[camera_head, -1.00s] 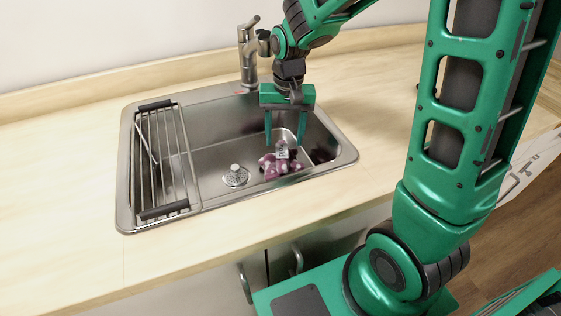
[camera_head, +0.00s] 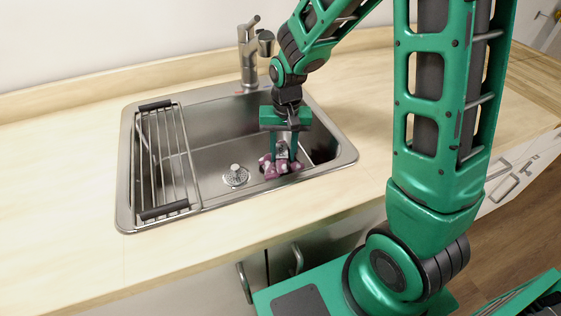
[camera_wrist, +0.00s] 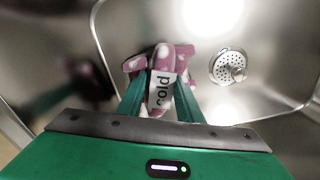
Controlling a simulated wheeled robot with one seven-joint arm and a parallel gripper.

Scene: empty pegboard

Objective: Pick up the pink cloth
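The pink cloth (camera_head: 270,171) has white spots and lies bunched in the right basin of the sink. A white tag reading "cold" shows on it in the wrist view, where the cloth (camera_wrist: 164,57) sits between my fingers. My gripper (camera_head: 284,153) reaches straight down into the basin. Its two fingers are drawn in on either side of the cloth and press on it. In the wrist view, my gripper (camera_wrist: 161,84) has the cloth's middle between its fingertips, with folds sticking out beyond them. The cloth's underside is hidden.
The steel sink (camera_head: 215,143) has walls close around my gripper. A drain (camera_head: 235,176) lies left of the cloth. A wire rack (camera_head: 163,165) spans the sink's left side. The faucet (camera_head: 248,55) stands behind. The wooden counter (camera_head: 60,190) is clear.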

